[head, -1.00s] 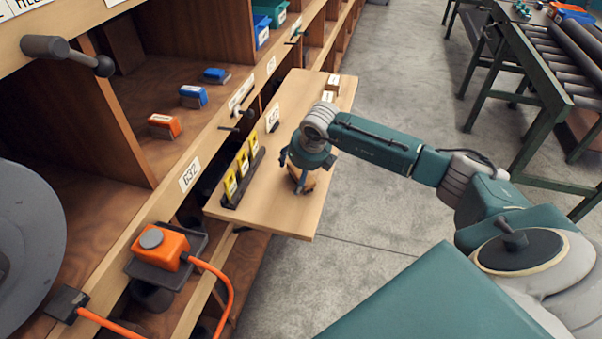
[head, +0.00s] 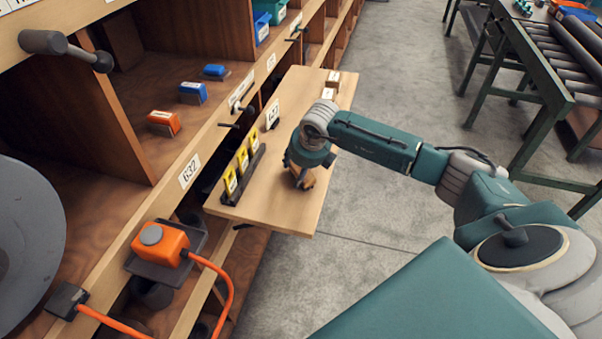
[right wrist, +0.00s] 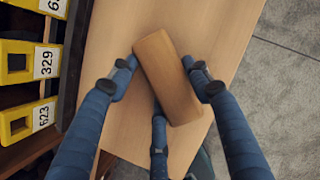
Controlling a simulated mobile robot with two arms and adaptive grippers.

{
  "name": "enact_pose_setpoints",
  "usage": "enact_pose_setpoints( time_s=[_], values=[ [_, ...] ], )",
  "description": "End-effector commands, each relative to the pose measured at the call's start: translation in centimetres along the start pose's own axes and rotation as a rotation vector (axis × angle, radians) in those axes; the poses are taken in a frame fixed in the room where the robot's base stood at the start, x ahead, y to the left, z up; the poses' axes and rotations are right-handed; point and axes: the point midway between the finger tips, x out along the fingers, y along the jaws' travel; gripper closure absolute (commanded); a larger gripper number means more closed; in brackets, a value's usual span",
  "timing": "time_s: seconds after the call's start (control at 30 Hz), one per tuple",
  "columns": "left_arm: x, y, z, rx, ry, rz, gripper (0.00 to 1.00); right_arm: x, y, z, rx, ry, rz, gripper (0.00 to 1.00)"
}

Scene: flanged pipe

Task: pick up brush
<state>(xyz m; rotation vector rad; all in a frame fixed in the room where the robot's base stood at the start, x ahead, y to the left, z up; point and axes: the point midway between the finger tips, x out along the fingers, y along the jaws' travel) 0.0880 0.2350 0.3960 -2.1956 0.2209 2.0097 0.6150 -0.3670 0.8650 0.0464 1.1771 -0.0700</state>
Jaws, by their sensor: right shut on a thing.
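The brush shows as a tan wooden block (right wrist: 168,78) in the right wrist view, lying at a slant over the pale board; its underside is hidden. In the head view only a small orange-brown part of it (head: 308,181) shows under my right gripper. My right gripper (head: 301,180) points down at the board with its blue fingers (right wrist: 163,88) on both sides of the block, shut on it. I cannot tell whether the block touches the board. My left gripper is not in view.
The pale pull-out board (head: 280,215) juts from the shelf. A black rack with yellow numbered tags (head: 243,162) stands on its left side, small boxes (head: 331,84) at its far end. Orange and blue blocks (head: 193,92) sit on the shelf. An orange corded device (head: 160,247) is nearby.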

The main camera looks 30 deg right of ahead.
Motion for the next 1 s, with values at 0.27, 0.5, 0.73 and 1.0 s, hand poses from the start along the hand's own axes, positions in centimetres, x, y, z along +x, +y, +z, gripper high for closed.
enact_pose_setpoints(
  time_s=[0.27, 0.5, 0.73, 1.0],
  values=[
    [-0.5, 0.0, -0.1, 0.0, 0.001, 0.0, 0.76, -0.4, 0.0, 0.1, 0.0, 0.0, 0.0, 0.88],
    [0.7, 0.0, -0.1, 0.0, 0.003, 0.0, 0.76, -3.4, 0.0, 1.6, 0.0, -0.007, 0.001, 0.88],
    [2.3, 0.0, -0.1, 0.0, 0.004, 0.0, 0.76, -9.6, 0.0, 4.3, 0.001, -0.01, 0.001, 0.88],
    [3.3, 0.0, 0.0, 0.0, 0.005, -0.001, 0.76, -15.9, 0.1, 6.7, 0.0, -0.006, 0.002, 0.88]
  ],
)
